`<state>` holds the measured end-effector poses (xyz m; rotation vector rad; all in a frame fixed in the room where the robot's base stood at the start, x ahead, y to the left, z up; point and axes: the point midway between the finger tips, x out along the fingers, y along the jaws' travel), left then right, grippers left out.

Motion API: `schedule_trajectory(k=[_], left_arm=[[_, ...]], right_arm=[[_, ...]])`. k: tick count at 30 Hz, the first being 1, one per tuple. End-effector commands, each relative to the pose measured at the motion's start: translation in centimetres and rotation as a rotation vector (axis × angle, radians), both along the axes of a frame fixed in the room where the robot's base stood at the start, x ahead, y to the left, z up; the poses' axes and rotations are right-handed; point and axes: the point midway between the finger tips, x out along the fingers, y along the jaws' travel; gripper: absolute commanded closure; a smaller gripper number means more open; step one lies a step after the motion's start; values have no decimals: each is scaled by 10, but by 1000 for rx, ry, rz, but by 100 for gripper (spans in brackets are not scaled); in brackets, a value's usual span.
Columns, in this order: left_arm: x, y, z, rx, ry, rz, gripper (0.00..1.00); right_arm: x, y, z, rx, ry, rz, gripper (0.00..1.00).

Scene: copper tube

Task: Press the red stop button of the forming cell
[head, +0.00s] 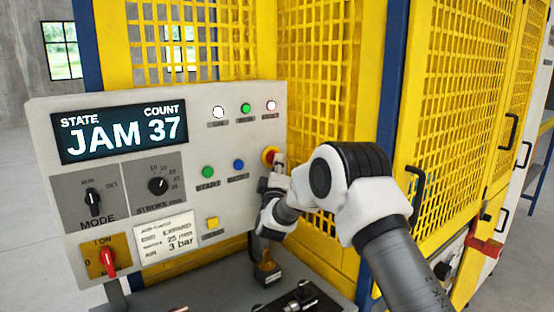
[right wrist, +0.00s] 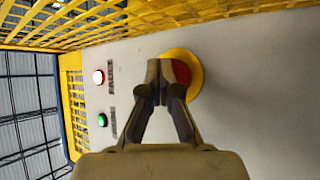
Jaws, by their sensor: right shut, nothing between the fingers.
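The red stop button (head: 269,154) sits on a yellow round base at the right side of the grey control panel (head: 130,100). In the right wrist view the red button (right wrist: 182,73) on its yellow base (right wrist: 195,80) is partly hidden behind my fingertips. My right gripper (head: 279,160) is shut and empty, with its tips at the button in both views. I cannot tell whether the tips touch the button or whether it is pressed in. The display (head: 122,132) reads STATE JAM, COUNT 37. My left gripper is not in view.
The panel also carries a green START button (head: 208,172), a blue button (head: 239,164), a yellow button (head: 212,223), a mode knob (head: 93,201) and a red switch (head: 108,261). Yellow mesh guarding (head: 320,70) stands behind and right. A shelf (head: 240,292) with dark parts lies below.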

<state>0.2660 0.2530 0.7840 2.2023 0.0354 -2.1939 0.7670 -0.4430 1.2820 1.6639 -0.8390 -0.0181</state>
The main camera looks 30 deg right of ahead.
Motion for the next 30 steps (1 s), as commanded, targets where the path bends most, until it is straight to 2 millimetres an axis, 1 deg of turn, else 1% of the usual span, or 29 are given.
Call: schedule_trajectory(k=[3, 9, 17, 20, 30], left_arm=[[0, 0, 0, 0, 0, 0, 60], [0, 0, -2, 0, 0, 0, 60], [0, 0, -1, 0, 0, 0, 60], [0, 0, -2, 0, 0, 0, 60], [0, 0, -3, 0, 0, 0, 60]], right_arm=[[1, 1, 2, -2, -2, 3, 100], [-4, 2, 0, -2, -1, 4, 100], [-6, 2, -1, -2, 1, 4, 100], [-14, 1, -1, -1, 2, 3, 100], [-55, -3, -1, 1, 0, 2, 100]])
